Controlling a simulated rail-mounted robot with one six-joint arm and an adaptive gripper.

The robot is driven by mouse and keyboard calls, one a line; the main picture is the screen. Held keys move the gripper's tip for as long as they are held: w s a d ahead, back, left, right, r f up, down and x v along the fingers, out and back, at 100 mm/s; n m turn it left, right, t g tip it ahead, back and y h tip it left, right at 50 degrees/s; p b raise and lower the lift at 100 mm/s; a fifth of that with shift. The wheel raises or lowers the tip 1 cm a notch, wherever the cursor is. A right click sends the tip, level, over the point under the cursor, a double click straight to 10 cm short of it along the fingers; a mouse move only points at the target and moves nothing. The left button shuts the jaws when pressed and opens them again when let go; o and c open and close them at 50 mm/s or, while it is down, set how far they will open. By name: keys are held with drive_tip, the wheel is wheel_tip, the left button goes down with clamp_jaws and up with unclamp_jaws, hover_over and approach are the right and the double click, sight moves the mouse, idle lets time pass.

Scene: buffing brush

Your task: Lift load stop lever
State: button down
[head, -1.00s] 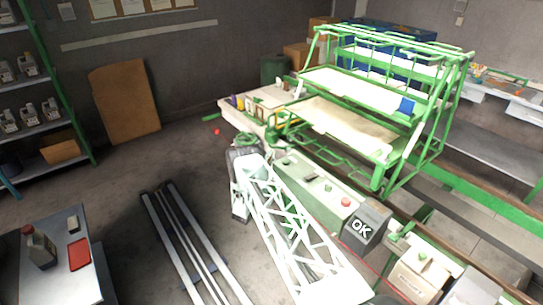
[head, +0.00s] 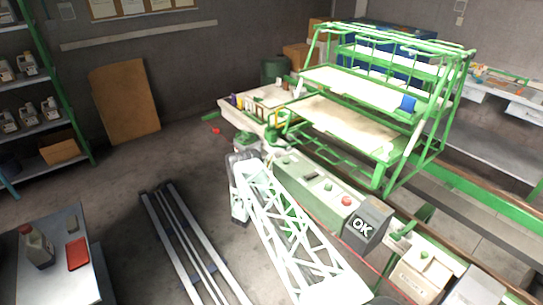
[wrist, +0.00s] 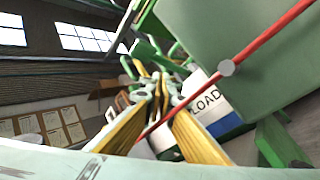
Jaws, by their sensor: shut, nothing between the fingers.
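My gripper (wrist: 160,80) has yellow fingers with grey-green tips that are shut together with nothing between them. In the wrist view it points at green rods and bars (wrist: 133,42) beyond its tips. A white and blue panel with the word LOAD (wrist: 206,103) stands just right of the fingers. I cannot tell for certain which green part is the load stop lever, or whether the fingertips touch it. In the head view, my fingers cannot be clearly made out near the left end of the green machine (head: 310,185).
A red line (wrist: 268,37) with a grey knob crosses close to the fingers, beside a large green housing (wrist: 235,25). In the head view, a green rack (head: 440,130) stands behind the machine. Metal rails (head: 185,240) lie on the floor, left of my arm.

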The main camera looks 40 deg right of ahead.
drive_tip(key=shift+a+f+b, duration=0.1)
drive_tip(key=shift+f+b, duration=0.2)
drive_tip(key=shift+f, duration=0.35)
drive_tip(key=shift+f, duration=0.2)
drive_tip(key=shift+a+f+b, duration=0.25)
drive_tip(key=shift+f+b, duration=0.55)
drive_tip(key=shift+f, duration=0.35)
drive_tip(key=shift+a+f+b, duration=0.2)
drive_tip(key=shift+f+b, duration=0.6)
drive_tip(key=shift+f, duration=0.35)
